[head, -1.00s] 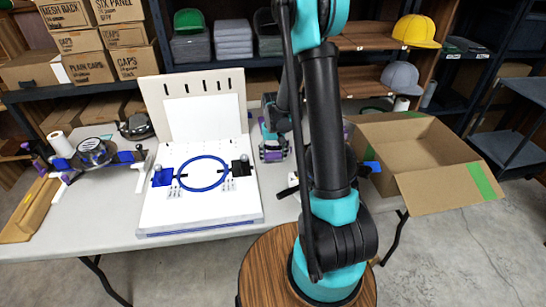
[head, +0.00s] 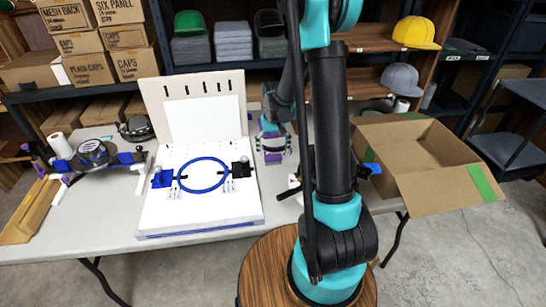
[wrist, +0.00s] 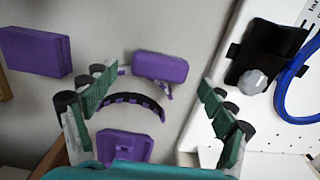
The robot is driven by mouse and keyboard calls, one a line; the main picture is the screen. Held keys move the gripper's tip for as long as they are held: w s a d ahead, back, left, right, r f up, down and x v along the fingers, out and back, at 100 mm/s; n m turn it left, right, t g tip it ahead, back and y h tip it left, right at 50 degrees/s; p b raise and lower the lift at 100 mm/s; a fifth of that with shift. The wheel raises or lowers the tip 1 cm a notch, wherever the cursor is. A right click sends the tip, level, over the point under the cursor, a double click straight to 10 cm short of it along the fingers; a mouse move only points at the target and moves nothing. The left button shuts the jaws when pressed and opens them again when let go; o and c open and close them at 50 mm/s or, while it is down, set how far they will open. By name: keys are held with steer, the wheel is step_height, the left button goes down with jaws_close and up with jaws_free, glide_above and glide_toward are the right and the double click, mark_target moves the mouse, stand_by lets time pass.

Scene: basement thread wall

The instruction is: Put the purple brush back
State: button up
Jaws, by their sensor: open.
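Purple block-like pieces show in the wrist view: one at the upper left (wrist: 35,52), one at the upper middle (wrist: 160,66) and one low in the middle (wrist: 125,145). A dark curved piece with purple along it (wrist: 130,102) lies between them. I cannot tell which of these is the brush. My gripper (wrist: 157,82) is open, its green-padded fingers spread on both sides of the middle pieces, and nothing is clearly held. In the head view my gripper (head: 272,142) is just right of the white board, with purple at its lower end.
The white board (head: 230,210) with a blue hoop (head: 203,175) stands left of my gripper. An open cardboard box (head: 445,190) is at the table's right end. A cap-shaped fixture (head: 92,153) is at the left. Shelves line the back.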

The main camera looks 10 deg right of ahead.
mark_target(273, 155)
step_height(273, 155, up, 8)
steer(key=shift+f, duration=0.15)
stand_by(0.4)
